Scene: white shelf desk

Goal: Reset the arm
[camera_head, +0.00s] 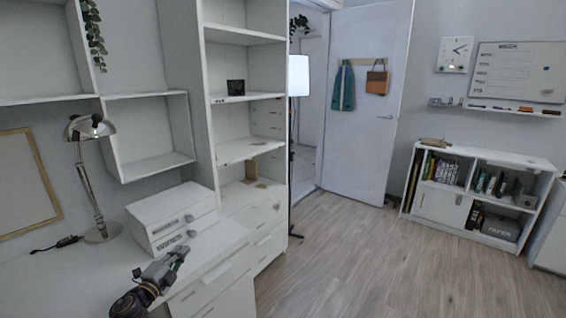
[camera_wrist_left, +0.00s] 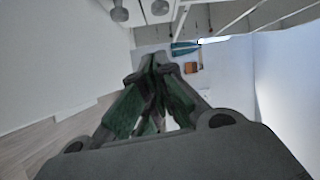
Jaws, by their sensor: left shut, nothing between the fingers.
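My left gripper (camera_head: 172,262) shows at the lower left of the head view, above the front part of the white desk (camera_head: 62,284). Its fingers are closed together with nothing between them. The left wrist view shows the same gripper (camera_wrist_left: 154,62) from behind, with green pads on the fingers and the tips together. My right gripper is in neither view.
A silver lamp (camera_head: 90,180) and a white drawer box (camera_head: 170,217) stand on the desk behind the gripper. A tall white shelf (camera_head: 244,100) rises beside them. A low bookcase (camera_head: 477,193) stands at the right. The wooden floor (camera_head: 370,262) between is clear.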

